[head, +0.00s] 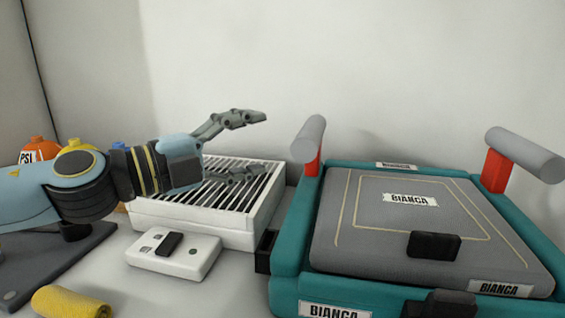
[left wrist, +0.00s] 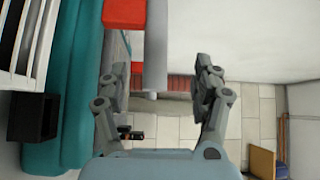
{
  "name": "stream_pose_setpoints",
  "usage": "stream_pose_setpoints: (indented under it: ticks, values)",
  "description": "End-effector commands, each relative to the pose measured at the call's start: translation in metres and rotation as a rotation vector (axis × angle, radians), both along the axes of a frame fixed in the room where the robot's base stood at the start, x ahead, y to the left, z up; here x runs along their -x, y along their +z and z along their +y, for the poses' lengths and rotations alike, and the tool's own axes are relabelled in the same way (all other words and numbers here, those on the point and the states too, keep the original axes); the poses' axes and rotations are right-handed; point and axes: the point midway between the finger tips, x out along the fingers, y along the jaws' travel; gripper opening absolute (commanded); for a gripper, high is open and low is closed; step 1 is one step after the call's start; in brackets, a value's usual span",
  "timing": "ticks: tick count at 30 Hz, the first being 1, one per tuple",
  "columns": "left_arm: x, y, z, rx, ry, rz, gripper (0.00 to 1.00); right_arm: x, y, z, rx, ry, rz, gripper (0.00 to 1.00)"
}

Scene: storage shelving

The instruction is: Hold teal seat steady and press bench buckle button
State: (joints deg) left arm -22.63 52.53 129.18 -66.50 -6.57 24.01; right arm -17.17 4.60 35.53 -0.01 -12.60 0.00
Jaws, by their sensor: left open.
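The teal seat (head: 287,240) stands at the right, with a grey cushion and BIANCA labels. Its left armrest (head: 310,138) is a grey roller on a red post. In the left wrist view the grey armrest (left wrist: 155,45) shows in the space between my finger lines. My left gripper (head: 262,145) is open and empty, left of that armrest and above the slatted rack, apart from the seat in the head view. A white block with a black piece (head: 169,244), possibly the bench buckle, lies left of the seat. My right gripper is not in view.
A white slatted rack (head: 150,214) stands behind the white block. A black box (head: 264,251) is on the seat's left side. A black block (head: 434,246) lies on the cushion. A yellow roll (head: 70,303) lies at front left. Orange and yellow containers stand behind my arm.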

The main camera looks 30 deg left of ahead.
Motion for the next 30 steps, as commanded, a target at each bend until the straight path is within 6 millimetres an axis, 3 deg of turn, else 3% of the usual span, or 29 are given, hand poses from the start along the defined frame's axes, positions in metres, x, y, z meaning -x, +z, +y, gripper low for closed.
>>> stream_pose_setpoints:
  ticks: [5,11,17,22,30]
  values:
    - [-0.001,-0.002,-0.005,-0.060,-0.052,-0.002,0.66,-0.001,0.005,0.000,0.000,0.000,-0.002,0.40]
    - [-0.010,0.006,-0.005,-0.055,-0.038,-0.013,0.66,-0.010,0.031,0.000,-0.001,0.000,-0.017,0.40]
    - [-0.022,0.004,-0.017,-0.048,-0.047,-0.003,0.66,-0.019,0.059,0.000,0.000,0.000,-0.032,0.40]
    - [-0.051,0.001,-0.033,-0.047,-0.050,-0.001,0.66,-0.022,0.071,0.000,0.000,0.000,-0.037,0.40]
    - [-0.087,-0.005,-0.051,-0.052,-0.051,0.001,0.66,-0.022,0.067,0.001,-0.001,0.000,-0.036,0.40]
